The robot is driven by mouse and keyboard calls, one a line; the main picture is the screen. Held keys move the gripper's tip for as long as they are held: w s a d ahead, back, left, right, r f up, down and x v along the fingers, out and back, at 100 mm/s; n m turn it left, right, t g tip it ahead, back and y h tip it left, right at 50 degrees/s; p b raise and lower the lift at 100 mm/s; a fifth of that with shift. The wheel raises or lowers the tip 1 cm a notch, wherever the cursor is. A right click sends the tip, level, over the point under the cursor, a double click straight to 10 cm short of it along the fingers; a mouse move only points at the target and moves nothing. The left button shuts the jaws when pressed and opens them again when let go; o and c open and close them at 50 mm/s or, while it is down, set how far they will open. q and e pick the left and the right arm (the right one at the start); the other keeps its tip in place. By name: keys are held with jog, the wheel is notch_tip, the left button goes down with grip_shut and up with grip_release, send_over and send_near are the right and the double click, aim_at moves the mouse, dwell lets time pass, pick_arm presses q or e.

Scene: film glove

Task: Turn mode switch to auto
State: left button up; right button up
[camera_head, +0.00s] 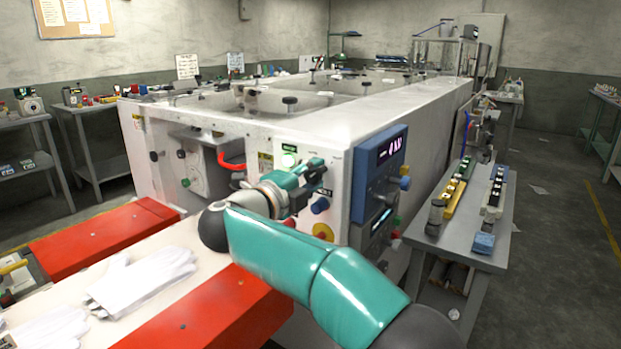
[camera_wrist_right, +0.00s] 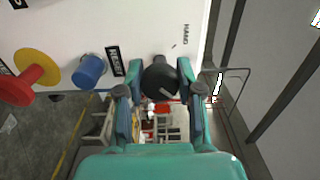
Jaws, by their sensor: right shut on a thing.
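The mode switch is a black round knob (camera_wrist_right: 159,80) on the white panel of the machine (camera_wrist_right: 130,25). A small pale mark shows on the knob's face. The word HAND is printed beside it on the panel. My right gripper (camera_wrist_right: 160,97) has its two fingers on either side of the knob and is shut on it. In the head view my right gripper (camera_head: 308,176) is at the panel's upper right, and its fingers mostly hide the knob. No AUTO label can be made out. My left gripper is not in view.
A blue button (camera_wrist_right: 88,70) and a red mushroom button (camera_wrist_right: 20,84) on a yellow disc sit beside the knob. A blue display unit (camera_head: 378,172) stands right of the panel. White gloves (camera_head: 140,280) lie in front.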

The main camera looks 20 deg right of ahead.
jog(key=shift+f, duration=0.35)
jog(key=o, duration=0.9)
jog(key=shift+o, duration=1.3)
jog(key=shift+s+r, duration=0.1)
jog(key=shift+r, duration=0.1)
jog(key=v, duration=1.2)
